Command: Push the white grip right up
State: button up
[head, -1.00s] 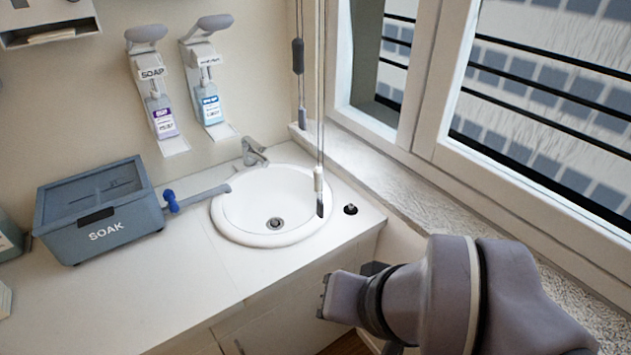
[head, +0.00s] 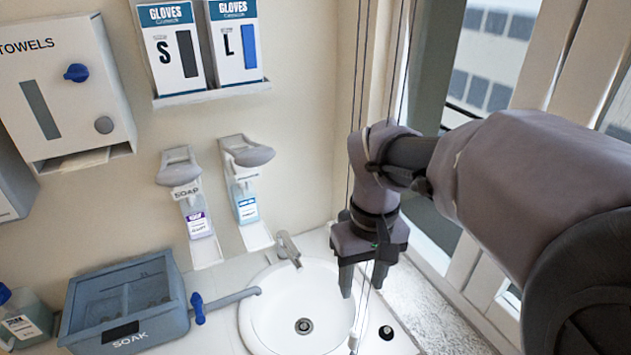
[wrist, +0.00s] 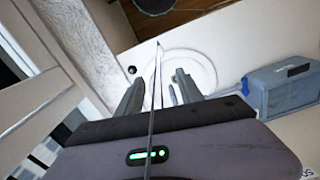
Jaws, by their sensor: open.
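The small white grip (head: 353,342) hangs on a thin cord at the bottom of the head view, in front of the sink's right rim. My gripper (head: 363,282) points down above it, with its fingers apart and nothing clamped between them. The cord passes close by the fingers. In the wrist view, a cord runs over my gripper (wrist: 157,85) and between its two fingers. I cannot clearly make out the white grip in the wrist view.
The white sink (head: 262,318) lies below my gripper, with a faucet (head: 288,248) behind it. The blue SOAK tub (head: 125,300) stands to the left. Soap dispensers (head: 190,205) hang on the wall. The window frame (head: 565,50) and sill (head: 425,300) are close on the right.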

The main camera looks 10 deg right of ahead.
aim_at(356, 330)
jog(key=f+b, duration=0.2)
jog(key=f, duration=0.3)
jog(key=f+b, duration=0.1)
jog(key=f, duration=0.5)
jog(key=s+f+b, duration=0.1)
jog(key=f+b, duration=0.1)
jog(key=f, duration=0.4)
jog(key=shift+s+a+f+b, duration=0.1)
jog(key=shift+b, duration=0.25)
grip_shut()
dwell(0.5)
